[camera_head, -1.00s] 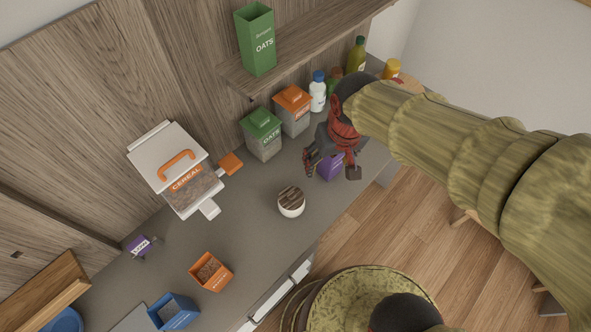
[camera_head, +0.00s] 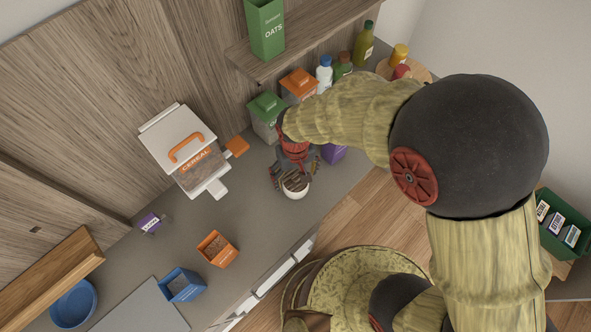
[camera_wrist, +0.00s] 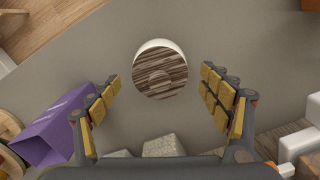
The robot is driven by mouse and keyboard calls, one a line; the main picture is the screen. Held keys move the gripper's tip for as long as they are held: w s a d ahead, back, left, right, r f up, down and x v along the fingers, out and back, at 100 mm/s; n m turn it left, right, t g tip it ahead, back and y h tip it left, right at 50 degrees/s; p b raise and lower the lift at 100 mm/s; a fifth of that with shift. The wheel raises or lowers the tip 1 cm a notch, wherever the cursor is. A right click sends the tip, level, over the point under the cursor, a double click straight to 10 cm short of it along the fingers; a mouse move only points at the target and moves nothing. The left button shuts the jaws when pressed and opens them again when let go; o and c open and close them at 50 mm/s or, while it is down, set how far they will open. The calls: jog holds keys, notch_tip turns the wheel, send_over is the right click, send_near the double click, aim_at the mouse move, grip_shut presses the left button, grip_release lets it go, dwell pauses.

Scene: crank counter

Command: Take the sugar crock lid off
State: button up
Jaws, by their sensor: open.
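The sugar crock (camera_head: 296,192) is a small white round pot on the grey counter. Its dark striped wooden lid (camera_head: 295,181) sits on top; in the wrist view the lid (camera_wrist: 160,76) shows a small round knob at its middle, with the white crock rim (camera_wrist: 158,44) behind it. My gripper (camera_head: 292,182) is above the crock in the head view and partly covers it. In the wrist view my gripper (camera_wrist: 163,92) is open, with one finger on each side of the lid and clear space between fingers and lid.
A purple box (camera_head: 333,154) stands close by my gripper. A cereal dispenser (camera_head: 186,152) and an open orange box (camera_head: 217,248) are to the left. The counter between is bare.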

aim_at(296, 176)
jog(key=shift+f, duration=0.3)
jog(key=shift+c, duration=0.3)
jog(key=c, duration=1.2)
jog(key=shift+c, duration=0.6)
jog(key=shift+r+p, duration=0.55)
jog(key=shift+r, duration=0.2)
jog(key=shift+r+p, duration=1.3)
jog(key=shift+r, duration=0.5)
